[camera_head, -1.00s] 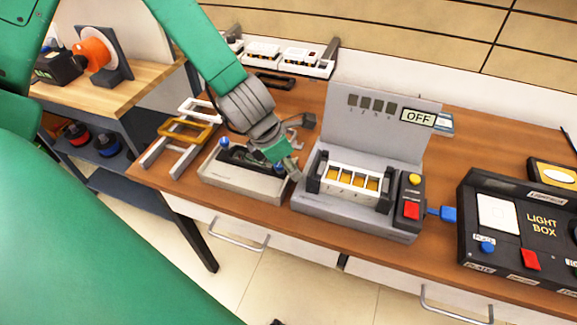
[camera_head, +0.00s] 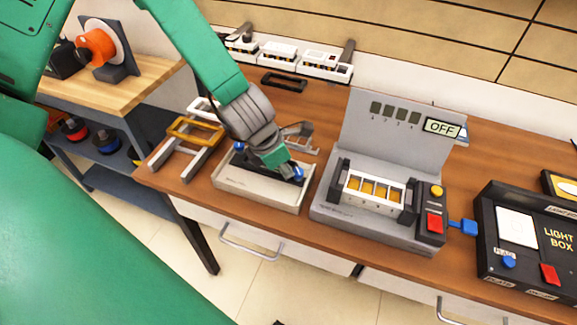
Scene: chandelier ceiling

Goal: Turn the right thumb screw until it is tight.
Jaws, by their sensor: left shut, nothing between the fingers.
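A light grey fixture (camera_head: 252,199) with a dark top part lies on the wooden bench. A blue thumb screw (camera_head: 239,147) shows at its left end. The right thumb screw (camera_head: 298,174), also blue, shows at its right end. My left gripper (camera_head: 286,168) reaches down from the upper left over the fixture's right half, close beside the right screw. It is shut with nothing between its fingers. I cannot tell whether it touches the screw. The gripper hides part of the dark top. My right gripper is not in view.
A grey device (camera_head: 375,228) with an OFF sign (camera_head: 442,128) stands right of the fixture. A black light box (camera_head: 541,238) is farther right. Stacked frames (camera_head: 190,135) lie to the left. White-framed units (camera_head: 282,55) line the back.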

